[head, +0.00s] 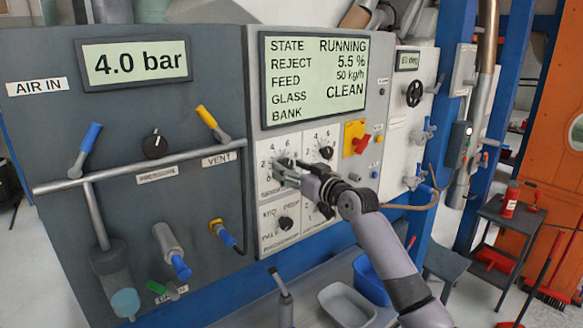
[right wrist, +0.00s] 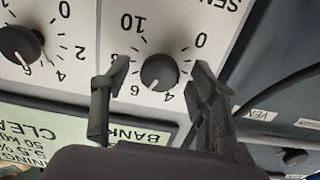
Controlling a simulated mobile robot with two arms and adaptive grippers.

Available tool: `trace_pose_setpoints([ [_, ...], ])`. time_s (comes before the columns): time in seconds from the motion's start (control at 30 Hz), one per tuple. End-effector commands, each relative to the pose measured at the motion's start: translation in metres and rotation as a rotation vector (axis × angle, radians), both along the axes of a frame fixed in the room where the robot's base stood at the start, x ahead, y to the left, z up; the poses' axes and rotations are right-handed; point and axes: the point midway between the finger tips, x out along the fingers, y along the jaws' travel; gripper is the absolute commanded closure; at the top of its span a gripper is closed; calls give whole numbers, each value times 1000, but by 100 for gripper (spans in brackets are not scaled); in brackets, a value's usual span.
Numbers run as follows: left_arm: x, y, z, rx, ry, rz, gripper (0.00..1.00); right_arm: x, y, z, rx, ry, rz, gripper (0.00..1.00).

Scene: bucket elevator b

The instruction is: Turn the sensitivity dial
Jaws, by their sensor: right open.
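The sensitivity dial's dark round knob (right wrist: 160,72) sits on a white numbered face, upside down in the right wrist view. Its white pointer mark is at the knob's lower left there. A partly cut-off label starting "SEN" is above it. My right gripper (right wrist: 158,78) is open, with one finger on each side of the knob. The picture shows small gaps, and I cannot tell any contact. In the head view my right gripper (head: 282,168) is at the upper left dial's white face (head: 266,152) and partly hides its knob. My left gripper is not in view.
A second knob (right wrist: 20,44) is beside the dial; it also shows in the head view (head: 326,153). Another knob (head: 286,223) is below. A red switch on a yellow plate (head: 356,139) is to the right. A display (head: 314,80) reading RUNNING is above.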

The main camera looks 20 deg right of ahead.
Motion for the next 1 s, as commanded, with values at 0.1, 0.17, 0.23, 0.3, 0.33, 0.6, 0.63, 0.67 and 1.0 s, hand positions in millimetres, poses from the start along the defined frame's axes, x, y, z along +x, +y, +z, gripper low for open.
trace_pose_setpoints([
  [0.1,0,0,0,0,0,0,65,1,1,0,0,0,1,46],
  [0.17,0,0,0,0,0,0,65,0,1,0,0,0,1,46],
  [0.23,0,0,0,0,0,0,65,0,1,0,0,0,1,46],
  [0.3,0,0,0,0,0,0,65,0,1,0,0,0,1,51],
  [0.33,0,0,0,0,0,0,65,0,1,0,0,0,1,53],
  [0.6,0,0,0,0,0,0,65,0,0,0,0,0,1,71],
  [0.63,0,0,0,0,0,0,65,0,0,0,0,0,1,73],
  [0.67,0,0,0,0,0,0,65,0,0,0,0,0,1,75],
  [1.0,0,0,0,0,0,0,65,0,0,0,1,1,1,94],
])
